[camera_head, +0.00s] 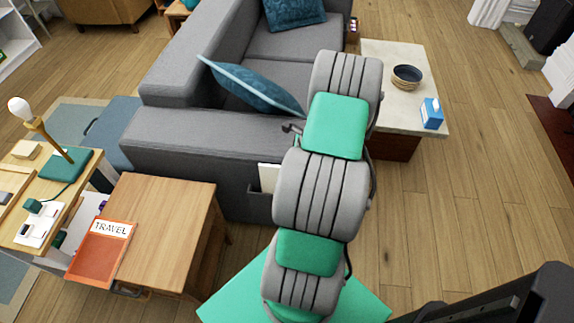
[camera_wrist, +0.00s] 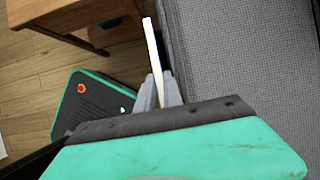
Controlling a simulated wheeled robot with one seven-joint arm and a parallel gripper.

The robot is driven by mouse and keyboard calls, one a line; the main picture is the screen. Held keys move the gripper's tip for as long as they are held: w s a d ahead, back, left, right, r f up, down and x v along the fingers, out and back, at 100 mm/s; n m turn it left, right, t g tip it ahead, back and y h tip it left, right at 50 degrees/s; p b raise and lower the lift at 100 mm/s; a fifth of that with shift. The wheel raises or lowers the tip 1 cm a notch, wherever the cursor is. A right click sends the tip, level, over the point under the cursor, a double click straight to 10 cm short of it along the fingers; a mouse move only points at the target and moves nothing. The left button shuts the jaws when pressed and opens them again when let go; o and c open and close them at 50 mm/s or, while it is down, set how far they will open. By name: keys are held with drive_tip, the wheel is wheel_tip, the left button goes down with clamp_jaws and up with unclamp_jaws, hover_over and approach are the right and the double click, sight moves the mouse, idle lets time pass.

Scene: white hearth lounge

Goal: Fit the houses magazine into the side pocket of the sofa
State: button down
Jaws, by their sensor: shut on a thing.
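The houses magazine (camera_wrist: 153,55) shows edge-on in the wrist view as a thin pale slab. My gripper (camera_wrist: 163,92) is shut on it, beside the sofa arm. In the head view a white part of the magazine (camera_head: 268,177) stands upright at the outer side of the grey sofa (camera_head: 190,135), just left of my arm. The dark side pocket (camera_head: 254,196) is directly below and around its visible lower edge. How deep the magazine sits in the pocket cannot be told. My arm hides the gripper and the rest of the magazine in the head view.
A wooden side table (camera_head: 165,215) stands left of the pocket, with an orange TRAVEL magazine (camera_head: 100,255) at its left edge. A desk with a lamp (camera_head: 35,125) is further left. A pale table (camera_head: 400,60) with a bowl (camera_head: 407,76) and tissue box (camera_head: 431,113) stands right of the sofa.

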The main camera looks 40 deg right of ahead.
drive_tip(key=shift+f+b, duration=0.5)
drive_tip(key=shift+f, duration=0.3)
drive_tip(key=c, duration=1.4)
unclamp_jaws()
drive_tip(key=shift+r, duration=0.1)
drive_tip(key=shift+c, duration=0.2)
drive_tip(key=shift+o, duration=0.2)
drive_tip(key=shift+d, duration=0.1)
drive_tip(key=v, duration=0.7)
drive_tip(key=shift+s+d+r, duration=0.1)
drive_tip(key=shift+r, duration=0.1)
drive_tip(key=shift+s+r, duration=0.1)
drive_tip(key=shift+r, duration=0.1)
drive_tip(key=shift+f, duration=0.1)
